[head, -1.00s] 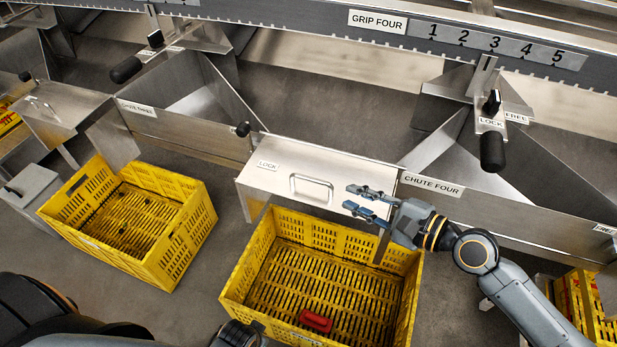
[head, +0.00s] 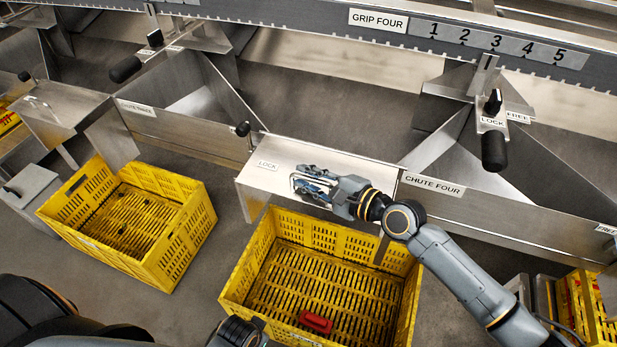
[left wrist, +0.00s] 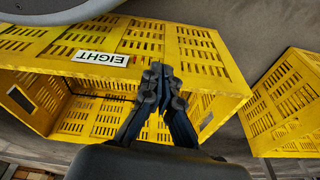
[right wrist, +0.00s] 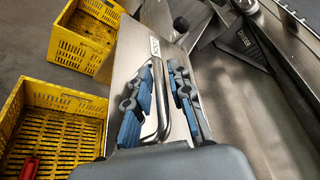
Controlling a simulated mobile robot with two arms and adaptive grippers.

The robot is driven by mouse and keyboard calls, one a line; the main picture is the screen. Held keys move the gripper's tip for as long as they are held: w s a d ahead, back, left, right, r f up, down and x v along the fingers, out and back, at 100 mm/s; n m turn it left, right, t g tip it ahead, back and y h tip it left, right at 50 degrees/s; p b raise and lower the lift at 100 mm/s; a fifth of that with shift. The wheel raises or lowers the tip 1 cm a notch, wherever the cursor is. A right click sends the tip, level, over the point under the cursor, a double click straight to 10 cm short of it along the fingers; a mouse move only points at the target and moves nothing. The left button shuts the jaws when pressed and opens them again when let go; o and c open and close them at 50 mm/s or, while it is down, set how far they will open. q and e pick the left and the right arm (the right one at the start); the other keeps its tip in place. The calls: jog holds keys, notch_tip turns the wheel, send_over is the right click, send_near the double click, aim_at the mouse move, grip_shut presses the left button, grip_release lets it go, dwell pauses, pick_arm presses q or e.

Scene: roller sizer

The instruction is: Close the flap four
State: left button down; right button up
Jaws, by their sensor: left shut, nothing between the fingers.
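Flap four is the bright metal flap (head: 258,184) with a LOCK label, left of the CHUTE FOUR label (head: 434,184). It juts out over the rear of a yellow crate. Its bar handle (right wrist: 162,95) lies between the fingers of my right gripper (right wrist: 160,98) in the right wrist view. The fingers are spread on both sides of the handle; I cannot tell whether they touch it. In the head view my right gripper (head: 312,187) covers most of the handle. My left gripper (left wrist: 163,74) is shut and empty, over a yellow crate wall.
The yellow crate (head: 400,262) below the flap holds a red object (head: 316,321). Another yellow crate (head: 190,232) stands to the left. A black knob (head: 243,129) sits by the flap's upper left corner. A black-handled lever (head: 494,150) stands above chute four.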

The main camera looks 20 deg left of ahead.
grip_shut()
jog(key=shift+f, duration=0.1)
